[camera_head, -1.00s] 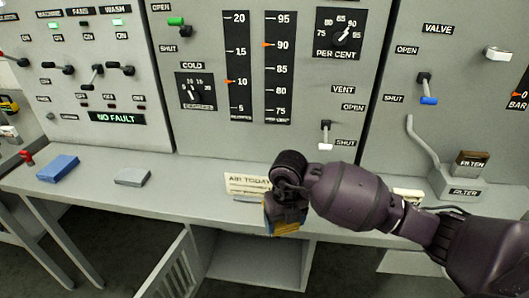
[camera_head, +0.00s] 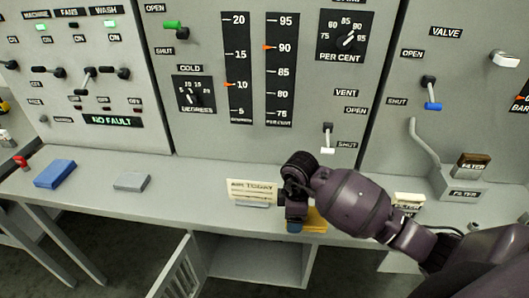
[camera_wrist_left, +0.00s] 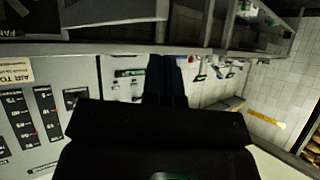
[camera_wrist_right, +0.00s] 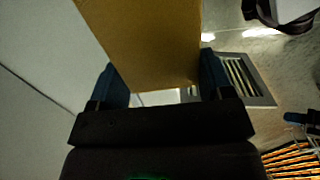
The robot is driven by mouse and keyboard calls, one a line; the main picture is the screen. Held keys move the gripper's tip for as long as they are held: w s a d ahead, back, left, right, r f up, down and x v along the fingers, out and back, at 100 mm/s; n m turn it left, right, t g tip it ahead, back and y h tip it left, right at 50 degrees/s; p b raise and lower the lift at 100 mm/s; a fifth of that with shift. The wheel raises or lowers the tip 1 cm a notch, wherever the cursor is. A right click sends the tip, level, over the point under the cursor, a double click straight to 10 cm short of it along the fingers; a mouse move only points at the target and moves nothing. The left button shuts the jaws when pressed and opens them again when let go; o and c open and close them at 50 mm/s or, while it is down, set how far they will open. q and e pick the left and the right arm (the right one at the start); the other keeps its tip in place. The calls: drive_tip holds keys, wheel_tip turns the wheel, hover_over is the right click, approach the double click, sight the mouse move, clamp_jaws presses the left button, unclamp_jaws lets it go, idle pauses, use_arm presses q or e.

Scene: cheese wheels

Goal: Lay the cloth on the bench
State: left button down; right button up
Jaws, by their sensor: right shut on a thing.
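The mustard-yellow cloth (camera_head: 315,221) is at the front edge of the grey bench (camera_head: 190,205), under my right gripper. My right gripper (camera_head: 295,222) points down and is shut on the cloth. In the right wrist view the cloth (camera_wrist_right: 145,40) spans the space between the two blue fingers (camera_wrist_right: 163,88). Whether the cloth touches the bench top I cannot tell. My left gripper (camera_wrist_left: 165,80) is out of the head view; in its own wrist view its fingers are together and hold nothing visible.
An "AIR TODAY" card (camera_head: 251,191) stands just left of my right gripper. A grey block (camera_head: 131,181) and a blue block (camera_head: 55,174) lie farther left. A filter card (camera_head: 408,203) and a filter box (camera_head: 470,168) are at the right. The bench between grey block and card is clear.

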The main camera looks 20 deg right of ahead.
drive_tip(key=m, duration=0.3)
drive_tip(key=d+m, duration=0.1)
drive_tip(key=shift+w+f+m+p, duration=0.2)
drive_tip(key=shift+f+m+p, duration=0.1)
drive_tip(key=shift+p, duration=0.05)
drive_tip(key=shift+w+d, duration=0.1)
drive_tip(key=shift+w, duration=0.1)
drive_tip(key=w+d, duration=0.2)
drive_tip(key=w, duration=0.1)
drive_tip(key=w+d, duration=0.2)
drive_tip(key=w, duration=0.2)
drive_tip(key=w+d, duration=0.2)
drive_tip(key=w, duration=0.1)
drive_tip(key=shift+w+d, duration=0.2)
drive_tip(key=shift+w, duration=0.05)
drive_tip(key=shift+w+d, duration=0.2)
drive_tip(key=shift+w, duration=0.3)
drive_tip(key=shift+w+d+r, duration=0.1)
drive_tip(key=shift+w+d, duration=0.55)
drive_tip(key=shift+w, duration=0.1)
drive_tip(key=shift+w+a+f+b, duration=0.2)
drive_tip(key=shift+w+b, duration=0.15)
drive_tip(key=shift+b, duration=0.15)
drive_tip(key=shift+w+d, duration=0.1)
drive_tip(key=shift+w, duration=0.05)
drive_tip(key=shift+w+d+b, duration=0.3)
drive_tip(key=shift+b, duration=0.3)
use_arm(q)
drive_tip(key=shift+w+f, duration=0.15)
drive_tip(key=shift+w, duration=0.65)
